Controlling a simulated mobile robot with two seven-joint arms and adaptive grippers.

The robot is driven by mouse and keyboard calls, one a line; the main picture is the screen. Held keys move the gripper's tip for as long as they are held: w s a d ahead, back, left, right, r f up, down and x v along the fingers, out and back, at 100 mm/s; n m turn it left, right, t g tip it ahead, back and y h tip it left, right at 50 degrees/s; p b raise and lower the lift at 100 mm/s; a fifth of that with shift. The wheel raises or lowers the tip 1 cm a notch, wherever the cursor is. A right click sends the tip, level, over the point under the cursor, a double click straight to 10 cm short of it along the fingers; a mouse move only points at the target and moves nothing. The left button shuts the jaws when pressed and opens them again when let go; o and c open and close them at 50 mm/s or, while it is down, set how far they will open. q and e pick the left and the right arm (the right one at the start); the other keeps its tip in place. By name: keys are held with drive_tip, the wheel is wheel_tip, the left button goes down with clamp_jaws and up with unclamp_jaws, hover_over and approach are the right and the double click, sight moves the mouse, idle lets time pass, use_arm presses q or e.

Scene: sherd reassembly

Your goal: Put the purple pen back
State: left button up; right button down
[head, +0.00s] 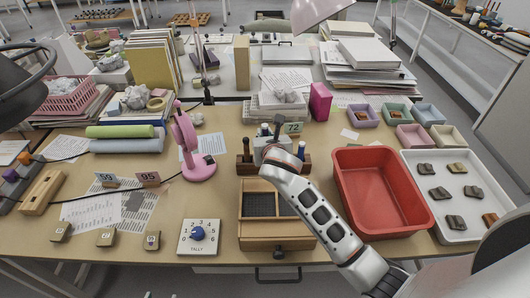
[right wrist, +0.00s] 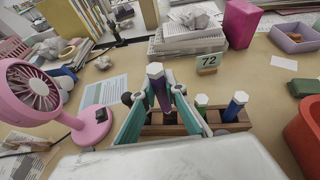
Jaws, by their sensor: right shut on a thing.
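A pen with a purple body and a pale hexagonal end (right wrist: 157,88) stands roughly upright between the fingers of my right gripper (right wrist: 160,106) in the right wrist view. The gripper is shut on it. A wooden pen rack (right wrist: 238,126) is just beyond and below the fingers, and it also shows in the head view (head: 302,169). A blue pen (right wrist: 235,105) and a green-topped pen (right wrist: 202,101) stand in the rack. The purple pen's lower end is hidden, so I cannot tell whether it is in a slot. In the head view my right gripper (head: 272,146) covers the rack's middle. My left gripper is out of view.
A pink fan (head: 192,145) stands left of the rack, and a card marked 72 (head: 293,128) is behind it. A wooden box (head: 275,243) lies in front. A red tray (head: 383,234) and a white tray with sherds (head: 459,233) fill the right side.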

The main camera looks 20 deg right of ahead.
wheel_tip(320, 180, down, 7)
drive_tip(key=shift+r+b, duration=0.2)
drive_tip(key=shift+b, duration=0.55)
drive_tip(key=shift+f, duration=0.5)
drive_tip(key=c, duration=2)
unclamp_jaws()
drive_tip(key=shift+c, duration=0.2)
drive_tip(key=shift+r, duration=0.55)
drive_tip(key=p+v, duration=0.2)
drive_tip(key=v, duration=0.8)
drive_tip(key=shift+s+r, duration=0.1)
drive_tip(key=shift+s, duration=0.25)
drive_tip(key=shift+s+a+r, duration=0.1)
drive_tip(key=shift+s+r, duration=0.15)
drive_tip(key=shift+s, duration=0.35)
